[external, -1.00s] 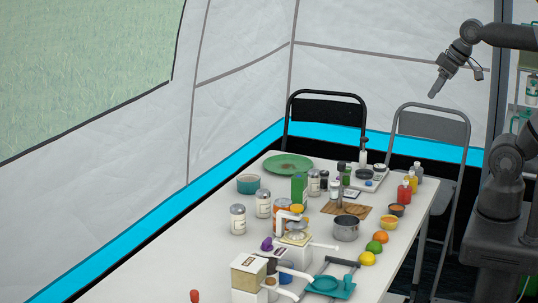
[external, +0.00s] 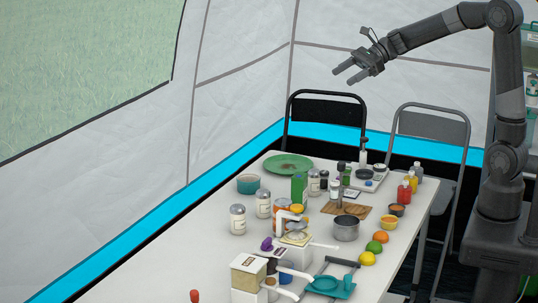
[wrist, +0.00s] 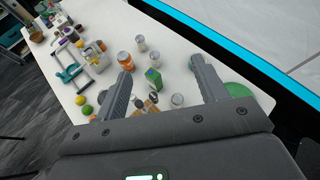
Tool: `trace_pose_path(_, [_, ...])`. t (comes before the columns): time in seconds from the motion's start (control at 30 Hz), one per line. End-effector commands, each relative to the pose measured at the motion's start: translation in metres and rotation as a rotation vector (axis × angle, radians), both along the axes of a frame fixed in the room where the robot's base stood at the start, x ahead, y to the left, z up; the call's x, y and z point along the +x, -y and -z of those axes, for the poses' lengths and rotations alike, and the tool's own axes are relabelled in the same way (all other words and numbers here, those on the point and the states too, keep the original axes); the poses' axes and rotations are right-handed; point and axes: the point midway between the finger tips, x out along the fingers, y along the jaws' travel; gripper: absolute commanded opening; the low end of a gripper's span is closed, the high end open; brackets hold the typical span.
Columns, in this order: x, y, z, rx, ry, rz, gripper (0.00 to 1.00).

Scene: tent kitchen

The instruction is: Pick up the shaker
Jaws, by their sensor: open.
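Several glass shaker-like jars with grey lids stand on the table. One jar (external: 238,219) is at the left edge, a second jar (external: 263,203) is just behind it, and a third jar (external: 313,183) is beside the green box. I cannot tell which one the task means. My gripper (external: 343,77) is open and empty, high above the far end of the table. In the wrist view its fingers (wrist: 162,67) frame the tabletop items.
A green box (external: 299,188), green plate (external: 289,164), teal bowl (external: 248,184) and metal pot (external: 346,229) crowd the white table (external: 205,262). Bottles, fruit and a scale stand on its right. Two folding chairs (external: 325,108) are behind it. The left table strip is clear.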

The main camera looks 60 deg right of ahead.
Motion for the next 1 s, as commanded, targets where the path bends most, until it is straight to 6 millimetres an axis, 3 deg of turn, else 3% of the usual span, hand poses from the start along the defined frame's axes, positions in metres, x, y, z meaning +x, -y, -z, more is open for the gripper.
trace_pose_path(0.13, [0.030, 0.023, 0.007, 0.168, -0.071, 0.128, 0.65])
trace_pose_path(0.7, [0.025, 0.018, 0.236, 0.152, -0.071, 0.114, 0.65])
trace_pose_path(0.83, [0.025, 0.018, 0.273, 0.151, -0.067, 0.113, 0.65])
trace_pose_path(1.0, [0.025, 0.018, 0.294, 0.149, -0.062, 0.112, 0.65])
